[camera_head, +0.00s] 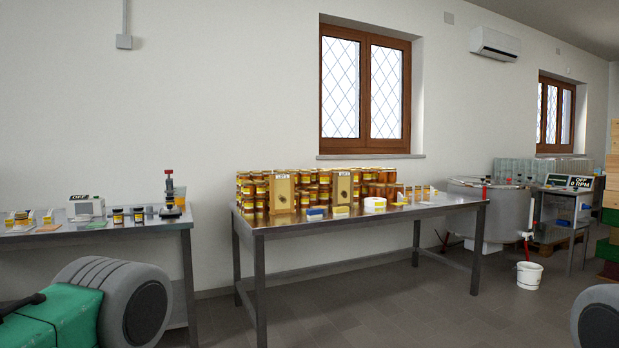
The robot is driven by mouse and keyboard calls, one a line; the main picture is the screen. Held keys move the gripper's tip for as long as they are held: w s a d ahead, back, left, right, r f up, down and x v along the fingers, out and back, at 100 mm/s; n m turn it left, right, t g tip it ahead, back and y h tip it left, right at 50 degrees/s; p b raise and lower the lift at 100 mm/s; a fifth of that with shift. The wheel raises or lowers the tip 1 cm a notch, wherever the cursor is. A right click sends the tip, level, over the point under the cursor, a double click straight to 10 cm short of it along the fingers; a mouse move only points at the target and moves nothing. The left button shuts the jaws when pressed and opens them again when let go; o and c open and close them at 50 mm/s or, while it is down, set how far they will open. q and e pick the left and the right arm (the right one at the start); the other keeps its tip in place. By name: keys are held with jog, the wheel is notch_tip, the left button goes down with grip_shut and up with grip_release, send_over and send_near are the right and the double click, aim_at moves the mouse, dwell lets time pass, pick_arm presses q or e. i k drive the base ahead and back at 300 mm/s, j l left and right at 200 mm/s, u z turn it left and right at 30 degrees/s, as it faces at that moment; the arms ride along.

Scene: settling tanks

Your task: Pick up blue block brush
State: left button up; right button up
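A small block brush with a blue top (315,212) and a pale underside lies near the front edge of a long metal table (270,229). A similar yellow-topped block (341,211) lies just to its right. Both are small and far off, so bristle detail cannot be made out. Neither of my grippers is in view, and nothing in view touches the blue brush.
Honey jars (385,180) and two wooden panels (283,193) stand behind the brush. A white roll (375,203) lies to its right. Another metal table (150,227) is at left. A white bucket (529,274) stands near a large steel tank (482,220). The floor before the long table is clear.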

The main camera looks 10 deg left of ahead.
aim_at(319, 211)
jog(key=i+j, duration=0.2)
jog(key=i, duration=0.3)
jog(key=i+j, duration=0.2)
jog(key=i, duration=0.3)
jog(key=i+j, duration=0.2)
jog(key=i, duration=0.35)
jog(key=i+j, duration=0.2)
jog(key=i, duration=0.3)
jog(key=i+j+u, duration=0.1)
jog(key=i, duration=0.4)
